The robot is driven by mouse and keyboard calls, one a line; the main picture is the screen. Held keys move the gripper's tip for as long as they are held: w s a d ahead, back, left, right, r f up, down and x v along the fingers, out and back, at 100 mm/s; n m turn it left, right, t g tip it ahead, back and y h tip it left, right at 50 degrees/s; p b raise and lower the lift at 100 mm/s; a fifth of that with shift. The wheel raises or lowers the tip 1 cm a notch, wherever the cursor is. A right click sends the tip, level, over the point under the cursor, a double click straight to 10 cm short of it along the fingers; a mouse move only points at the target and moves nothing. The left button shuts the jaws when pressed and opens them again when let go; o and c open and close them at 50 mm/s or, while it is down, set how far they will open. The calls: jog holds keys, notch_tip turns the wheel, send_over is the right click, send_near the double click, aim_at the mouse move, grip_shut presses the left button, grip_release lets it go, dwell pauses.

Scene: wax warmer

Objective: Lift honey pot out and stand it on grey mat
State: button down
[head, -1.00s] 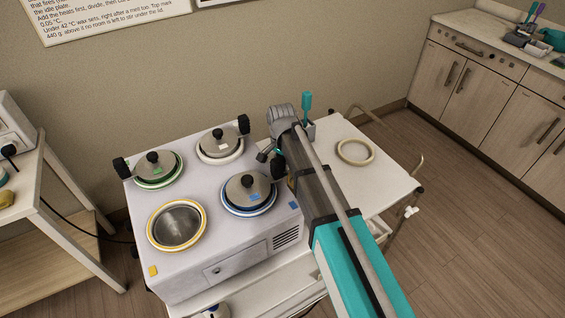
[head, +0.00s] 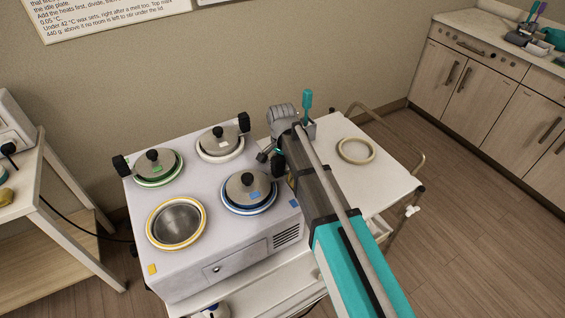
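The white wax warmer (head: 195,225) has several round wells. The front left one has a yellow ring (head: 153,236) and no lid. Its inside is bare shiny metal, and I cannot tell whether this is the honey pot or an empty well. The others, ringed green (head: 158,183), white (head: 221,157) and blue (head: 248,207), have steel lids with black knobs. My gripper (head: 269,157) is beyond the warmer's right edge, by the blue-ringed pot, mostly hidden by my arm. Its fingers are too small to judge. I cannot make out a grey mat.
The warmer stands on a white trolley. A cream ring (head: 356,151) lies on its right part, with bare surface around it. A teal-handled tool (head: 307,103) stands upright at the back. A wooden side table (head: 20,200) is at left, cabinets (head: 490,90) at right.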

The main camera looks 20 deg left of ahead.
jog(key=shift+c, duration=1.5)
grip_release()
jog(key=shift+r, duration=0.2)
jog(key=shift+r+p, duration=3.8)
jog(key=shift+p, duration=0.2)
jog(key=s+d+n, duration=0.1)
jog(key=s+d, duration=0.2)
jog(key=d, duration=1)
jog(key=s+d+n, duration=0.1)
jog(key=s+d, duration=0.2)
jog(key=d, duration=1)
jog(key=s+d+n, duration=0.1)
jog(key=s+d, duration=0.2)
jog(key=d, duration=1.1)
jog(key=shift+n, duration=0.4)
